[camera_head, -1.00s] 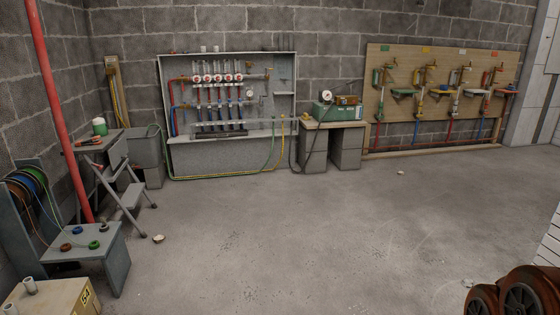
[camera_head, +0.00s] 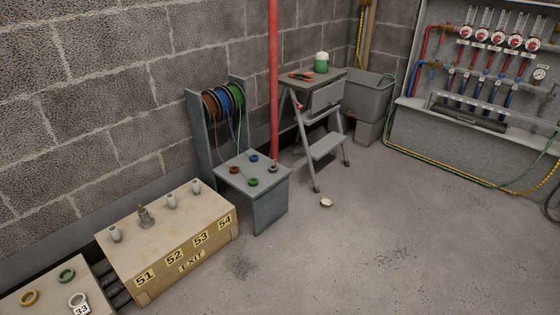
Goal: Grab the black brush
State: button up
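I cannot make out a black brush for certain in the head view. A small dark grey-brown pointed object (camera_head: 146,217) stands upright on the beige box, among pale stubs; it is too small to tell what it is. An orange-handled tool (camera_head: 301,76) lies on top of the grey step stool (camera_head: 326,145), beside a green and white can (camera_head: 321,62). My gripper is not in view.
A grey bench (camera_head: 270,205) with coloured rings stands before cable reels (camera_head: 222,98). A red pipe (camera_head: 274,90) rises behind it. A pale scrap (camera_head: 326,202) lies on otherwise open floor (camera_head: 380,250).

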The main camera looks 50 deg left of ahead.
aim_at(273, 169)
jog(key=u, duration=0.45)
jog(key=i, duration=1.55)
jog(key=u, duration=1.9)
jog(key=i, duration=0.95)
jog(key=u, duration=1)
jog(key=i, duration=0.25)
jog(key=u, duration=0.1)
